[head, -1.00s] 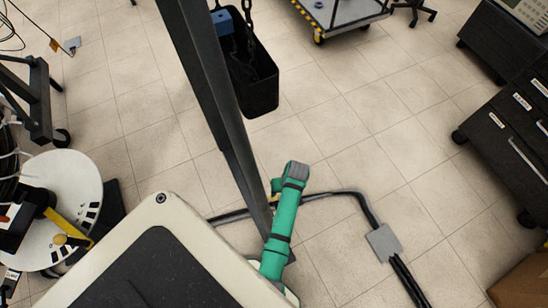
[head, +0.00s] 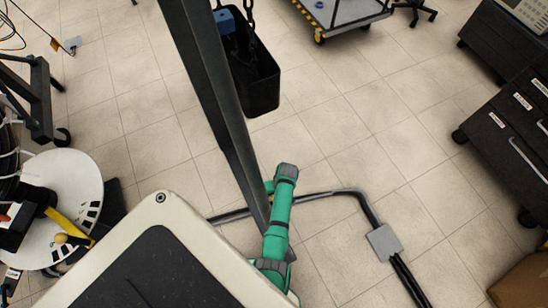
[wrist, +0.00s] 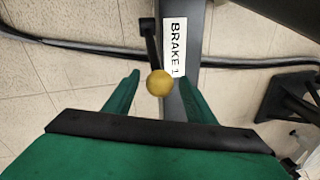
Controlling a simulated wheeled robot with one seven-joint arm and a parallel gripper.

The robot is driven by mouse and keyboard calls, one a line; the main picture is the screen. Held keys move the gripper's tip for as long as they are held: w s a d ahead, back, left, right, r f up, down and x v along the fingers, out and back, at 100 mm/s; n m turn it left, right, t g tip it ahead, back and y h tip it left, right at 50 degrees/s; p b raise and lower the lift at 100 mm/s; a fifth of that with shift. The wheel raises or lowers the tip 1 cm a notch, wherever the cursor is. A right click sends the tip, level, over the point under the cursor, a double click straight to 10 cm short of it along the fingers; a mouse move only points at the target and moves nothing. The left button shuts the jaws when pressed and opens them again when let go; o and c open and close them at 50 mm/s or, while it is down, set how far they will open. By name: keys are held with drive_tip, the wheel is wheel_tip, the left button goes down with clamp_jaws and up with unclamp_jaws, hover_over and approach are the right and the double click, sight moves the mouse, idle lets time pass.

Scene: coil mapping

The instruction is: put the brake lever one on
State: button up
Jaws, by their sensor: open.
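In the wrist view the brake lever one (wrist: 150,45) is a short dark arm ending in a yellow ball knob (wrist: 159,83). It stands by a grey post with a white label (wrist: 176,48) reading "BRAKE 1". My gripper (wrist: 161,76) is open, its two green fingers apart to the left and right of the knob. The knob appears between them, but I cannot tell how far it is in depth. I see no contact. In the head view my green arm reaches beside the dark post (head: 215,110); the lever cannot be made out there.
A black bin with chains (head: 262,90) hangs by the post. A dark cable (head: 335,194) runs across the floor to a grey plate (head: 384,242). A white reel (head: 70,180) with a yellow bar is at left, dark cabinets (head: 505,130) at right.

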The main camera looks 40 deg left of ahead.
drive_tip(key=shift+f, duration=0.3)
clamp_jaws()
